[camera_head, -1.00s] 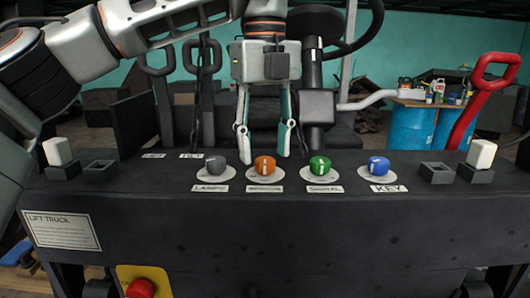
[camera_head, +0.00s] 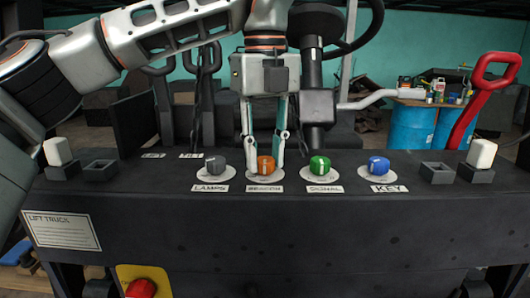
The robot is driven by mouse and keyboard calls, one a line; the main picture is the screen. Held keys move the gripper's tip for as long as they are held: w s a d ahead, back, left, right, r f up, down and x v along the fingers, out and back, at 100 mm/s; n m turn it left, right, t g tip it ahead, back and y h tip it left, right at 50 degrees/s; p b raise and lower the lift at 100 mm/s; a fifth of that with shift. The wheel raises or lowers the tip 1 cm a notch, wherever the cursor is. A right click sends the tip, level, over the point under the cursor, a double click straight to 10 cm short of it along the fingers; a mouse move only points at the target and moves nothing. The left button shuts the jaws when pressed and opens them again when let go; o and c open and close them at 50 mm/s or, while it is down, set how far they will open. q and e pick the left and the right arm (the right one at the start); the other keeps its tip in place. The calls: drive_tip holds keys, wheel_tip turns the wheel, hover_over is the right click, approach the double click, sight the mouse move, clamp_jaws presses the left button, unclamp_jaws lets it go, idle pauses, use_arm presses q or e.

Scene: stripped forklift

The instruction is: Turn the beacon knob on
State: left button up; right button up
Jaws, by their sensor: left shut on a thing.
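The orange beacon knob (camera_head: 266,165) sits on a white round dial on the dark panel, above a label plate. My left gripper (camera_head: 266,155) points down from above, with one finger on each side of the orange knob. It is shut on the knob. The white pointer mark on the knob is partly hard to read at this size. My right gripper does not show.
A grey lamps knob (camera_head: 215,165) is close on the left; a green signal knob (camera_head: 319,166) and a blue key knob (camera_head: 378,166) are on the right. White switches (camera_head: 58,151) (camera_head: 481,153) stand at both ends. A red button (camera_head: 141,288) is below.

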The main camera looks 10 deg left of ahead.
use_arm(q)
drive_tip(key=m, duration=0.5)
drive_tip(key=shift+m, duration=0.4)
drive_tip(key=m, duration=0.5)
drive_tip(key=shift+m, duration=0.4)
drive_tip(key=o, duration=1.1)
